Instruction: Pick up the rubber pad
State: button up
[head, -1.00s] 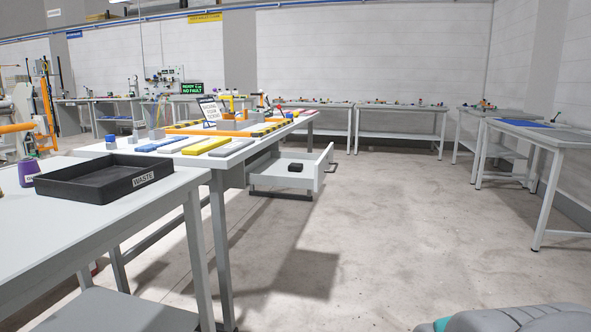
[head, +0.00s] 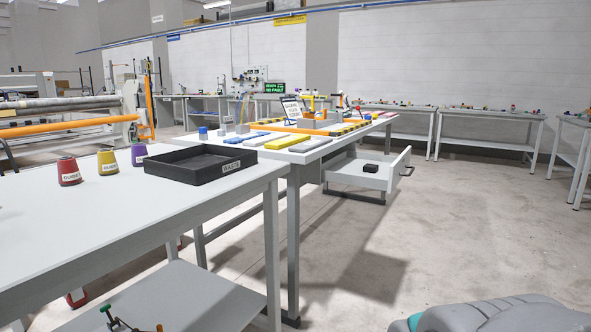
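A small black block (head: 370,168) lies in an open white drawer (head: 388,179) under the middle workbench. It may be the rubber pad, but it is too small here to be sure. Flat bars lie on that bench: a yellow bar (head: 291,139), a grey bar (head: 311,145) and a blue bar (head: 246,137). My gripper is not in view. Only a grey rounded part of my own body shows at the bottom right.
A near table (head: 150,212) fills the left. Open floor (head: 450,235) lies to the right. More benches (head: 486,147) line the back wall.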

aim_at(368, 168)
jog(key=i+l+u, duration=0.2)
jog(key=l+u, duration=0.15)
jog(key=u, duration=0.15)
jog(key=i+l+u, duration=0.15)
jog(key=l+u, duration=0.35)
jog(key=i+l+u, duration=0.1)
jog(key=l+u, duration=0.85)
jog(key=j, duration=0.1)
